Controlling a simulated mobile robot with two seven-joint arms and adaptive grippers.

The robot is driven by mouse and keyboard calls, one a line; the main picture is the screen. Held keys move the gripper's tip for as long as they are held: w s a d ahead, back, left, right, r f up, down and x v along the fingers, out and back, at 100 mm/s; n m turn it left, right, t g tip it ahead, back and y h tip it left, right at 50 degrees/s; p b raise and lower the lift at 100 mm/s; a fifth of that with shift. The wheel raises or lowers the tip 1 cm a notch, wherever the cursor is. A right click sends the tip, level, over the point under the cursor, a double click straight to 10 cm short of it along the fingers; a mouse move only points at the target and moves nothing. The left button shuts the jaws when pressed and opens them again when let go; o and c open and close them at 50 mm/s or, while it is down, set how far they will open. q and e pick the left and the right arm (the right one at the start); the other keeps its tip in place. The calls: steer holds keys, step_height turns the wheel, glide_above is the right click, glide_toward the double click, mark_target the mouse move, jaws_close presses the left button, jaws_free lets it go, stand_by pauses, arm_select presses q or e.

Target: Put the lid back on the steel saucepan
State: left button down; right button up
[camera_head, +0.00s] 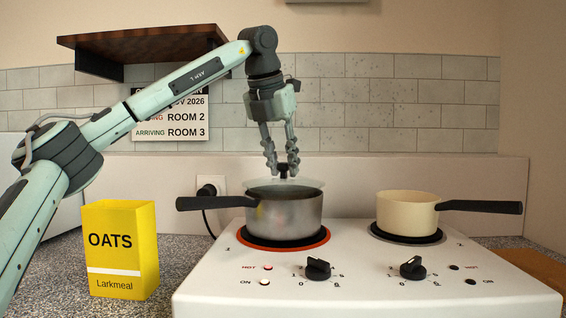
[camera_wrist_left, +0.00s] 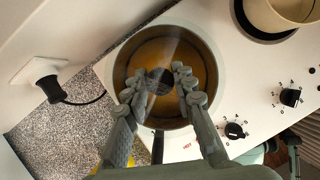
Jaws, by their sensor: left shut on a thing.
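The steel saucepan (camera_head: 284,218) stands on the left hob ring, its black handle (camera_head: 216,202) pointing left. In the left wrist view the saucepan (camera_wrist_left: 120,82) is seen from above, with a brownish inside. My left gripper (camera_head: 283,166) is right above it, shut on the black knob of the lid (camera_head: 285,183).
The white hob (camera_head: 360,278) has an orange-red ring around the saucepan's base. A cream pan (camera_head: 407,212) stands on the right ring, handle to the right. A yellow oats box (camera_head: 120,250) stands left of the hob. A wooden shelf (camera_head: 140,42) hangs behind my left arm.

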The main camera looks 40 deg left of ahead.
arm_select(q)
steer(key=shift+f+b, duration=0.65)
steer(key=shift+f, duration=0.15)
steer(key=shift+r, duration=0.1)
steer(key=c, duration=0.7)
jaws_free()
step_height(320, 180, up, 4)
steer(key=p, duration=0.4)
steer(key=shift+r, duration=0.2)
steer(key=shift+r+p, duration=0.5)
steer(key=shift+r, duration=0.3)
steer(key=shift+f, duration=0.15)
